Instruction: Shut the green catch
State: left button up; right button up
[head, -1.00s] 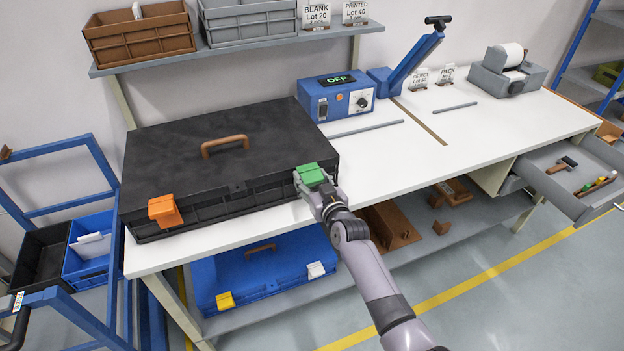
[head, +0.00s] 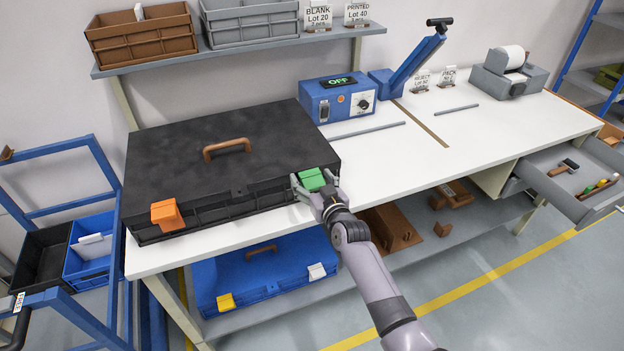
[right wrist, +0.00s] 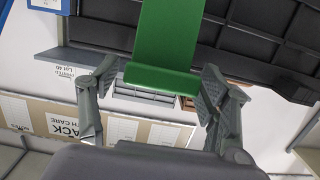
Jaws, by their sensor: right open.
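The green catch (head: 312,179) is on the front edge of the large black case (head: 170,145), near its right end. Its flap stands out from the case, much like the orange catch (head: 167,215) at the left end. My right gripper (head: 315,186) is open at the green catch, with a finger on each side of it. In the right wrist view the green catch (right wrist: 165,45) lies between the two spread fingers (right wrist: 158,88), with gaps at both sides. Whether the palm touches it is hidden. My left gripper is not in view.
The black case lies on the white workbench (head: 380,165) with its lid down and brown handle (head: 227,149) on top. A blue control box (head: 338,98) stands behind it to the right. A blue case (head: 265,270) is on the shelf below. An open drawer (head: 570,180) juts out right.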

jog(key=shift+s, duration=0.1)
jog(key=v, duration=1.2)
